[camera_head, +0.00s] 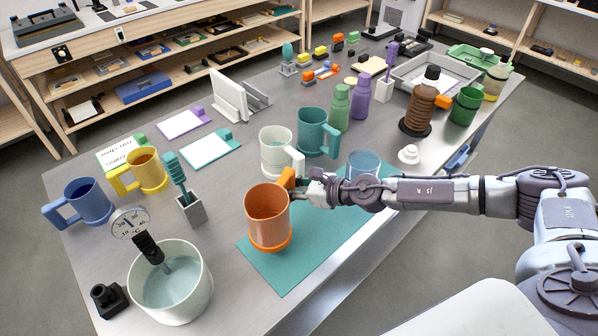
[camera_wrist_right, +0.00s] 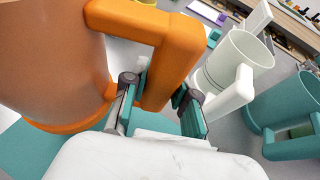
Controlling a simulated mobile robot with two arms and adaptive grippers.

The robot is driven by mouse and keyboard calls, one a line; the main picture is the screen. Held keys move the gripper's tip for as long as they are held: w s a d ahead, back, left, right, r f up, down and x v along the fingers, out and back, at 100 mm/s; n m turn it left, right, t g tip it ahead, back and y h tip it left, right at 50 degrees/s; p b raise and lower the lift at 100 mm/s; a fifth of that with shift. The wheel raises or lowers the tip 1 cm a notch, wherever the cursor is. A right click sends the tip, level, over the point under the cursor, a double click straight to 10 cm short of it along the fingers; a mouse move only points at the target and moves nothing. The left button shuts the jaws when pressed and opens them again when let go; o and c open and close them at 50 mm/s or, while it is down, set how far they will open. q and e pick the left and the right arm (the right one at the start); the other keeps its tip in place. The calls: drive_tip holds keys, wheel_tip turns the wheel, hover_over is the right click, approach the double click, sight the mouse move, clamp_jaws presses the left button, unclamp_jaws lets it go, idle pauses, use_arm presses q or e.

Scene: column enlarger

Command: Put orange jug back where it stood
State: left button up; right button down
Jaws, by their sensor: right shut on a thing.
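The orange jug (camera_head: 268,217) is upright over the front part of the teal mat (camera_head: 277,276), with brownish contents inside. I cannot tell whether its base touches the mat. My right gripper (camera_head: 297,186) comes in from the right and is shut on the jug's handle. In the right wrist view the handle (camera_wrist_right: 177,58) sits between the two teal-padded fingers (camera_wrist_right: 165,105). The jug's body (camera_wrist_right: 50,60) fills the left of that view. My left gripper is not in view.
A white jug (camera_head: 276,152) and a teal jug (camera_head: 313,134) stand just behind the orange jug. A bluish clear beaker (camera_head: 362,165) is by my right wrist. A white pail (camera_head: 171,284) with liquid and a dial thermometer (camera_head: 131,222) stands front left. Yellow (camera_head: 147,170) and blue (camera_head: 87,202) jugs stand at the left.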

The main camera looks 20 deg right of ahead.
drive_tip(key=w+d, duration=0.1)
drive_tip(key=w+d+r, duration=0.1)
drive_tip(key=d, duration=0.1)
drive_tip(key=shift+w+d+p, duration=0.1)
drive_tip(key=shift+d+p, duration=0.15)
drive_tip(key=shift+p, duration=0.05)
drive_tip(key=shift+r, duration=0.1)
wheel_tip(320, 180, down, 6)
drive_tip(key=b, duration=0.4)
drive_tip(key=shift+b, duration=0.35)
drive_tip(key=shift+f+b, duration=0.45)
drive_tip(key=shift+f, duration=0.1)
idle(2.0)
